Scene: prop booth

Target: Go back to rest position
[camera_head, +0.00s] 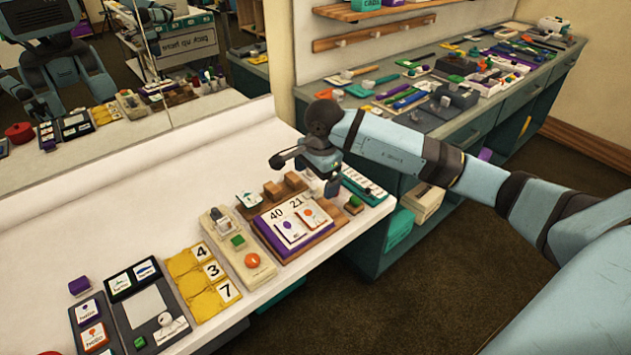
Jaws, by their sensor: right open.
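My right arm comes in from the right edge. My right gripper (312,172) is open over the back right part of the white table (110,228), above a wooden board with a purple-edged card holder (297,232). I see nothing held between its fingers. Small wooden blocks (285,185) stand just below it, and the gripper hides part of the table there. My left gripper does not show directly on the table side.
Along the table's front stand a cream device (237,250), yellow number cards (188,278) and a dark card tray (133,283). A mirror (150,60) behind reflects my body. A teal cabinet counter (408,118) full of small tools lies behind my arm. Carpet (420,285) is clear in front.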

